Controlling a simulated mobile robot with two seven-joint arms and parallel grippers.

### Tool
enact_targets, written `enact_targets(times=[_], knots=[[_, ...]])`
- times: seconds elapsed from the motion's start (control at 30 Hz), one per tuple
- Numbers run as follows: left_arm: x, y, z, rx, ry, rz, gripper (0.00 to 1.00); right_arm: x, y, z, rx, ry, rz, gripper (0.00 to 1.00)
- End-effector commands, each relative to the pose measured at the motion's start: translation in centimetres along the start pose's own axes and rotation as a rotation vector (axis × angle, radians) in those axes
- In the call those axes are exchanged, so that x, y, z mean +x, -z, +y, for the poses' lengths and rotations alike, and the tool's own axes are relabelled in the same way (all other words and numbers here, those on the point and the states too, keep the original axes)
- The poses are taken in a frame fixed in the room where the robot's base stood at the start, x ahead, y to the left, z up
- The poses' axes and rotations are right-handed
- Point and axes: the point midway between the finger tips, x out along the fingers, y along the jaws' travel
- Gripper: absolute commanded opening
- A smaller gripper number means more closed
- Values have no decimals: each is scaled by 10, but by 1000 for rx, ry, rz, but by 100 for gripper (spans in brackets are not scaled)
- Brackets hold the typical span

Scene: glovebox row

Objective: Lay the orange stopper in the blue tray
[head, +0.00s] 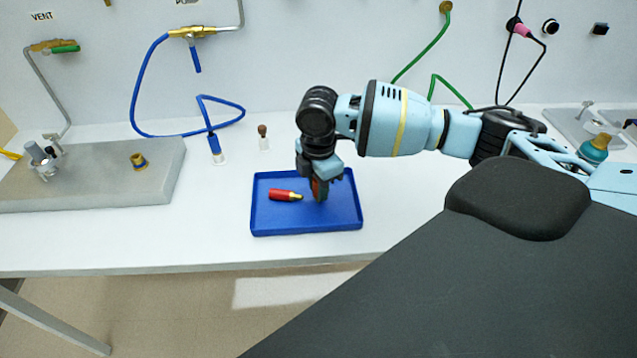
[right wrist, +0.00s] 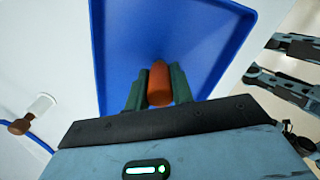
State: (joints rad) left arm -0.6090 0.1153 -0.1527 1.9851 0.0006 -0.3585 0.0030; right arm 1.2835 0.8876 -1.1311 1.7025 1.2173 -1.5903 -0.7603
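The orange stopper (right wrist: 159,84) sits between the two green fingers of my right gripper (right wrist: 157,88) in the right wrist view, with a finger against each side. In the head view my right gripper (head: 320,192) points down over the right part of the blue tray (head: 306,226), and the stopper is mostly hidden by the fingers. The tray also fills the middle of the right wrist view (right wrist: 205,40). I cannot tell whether the stopper touches the tray floor.
Behind the tray stand a small brown-topped vial (head: 263,138) and a blue-topped one (head: 215,148). A grey slab (head: 100,180) lies at left.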

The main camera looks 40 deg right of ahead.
Motion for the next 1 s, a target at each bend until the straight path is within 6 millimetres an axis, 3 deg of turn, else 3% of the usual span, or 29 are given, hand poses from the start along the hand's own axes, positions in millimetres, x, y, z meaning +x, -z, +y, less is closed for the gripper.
enact_targets(times=[0.03,0.17,0.57,0.67,1.0], knots=[[0,0,0,0,0,0,82,0,0,0,0,0,0,29],[0,0,0,0,0,1,82,0,0,0,0,0,0,45],[0,0,0,-1,0,0,82,-6,0,0,0,-2,0,45],[0,2,0,0,0,4,82,-17,0,1,0,-3,1,45],[-3,14,-1,3,3,24,82,-85,0,1,0,-6,2,45]])
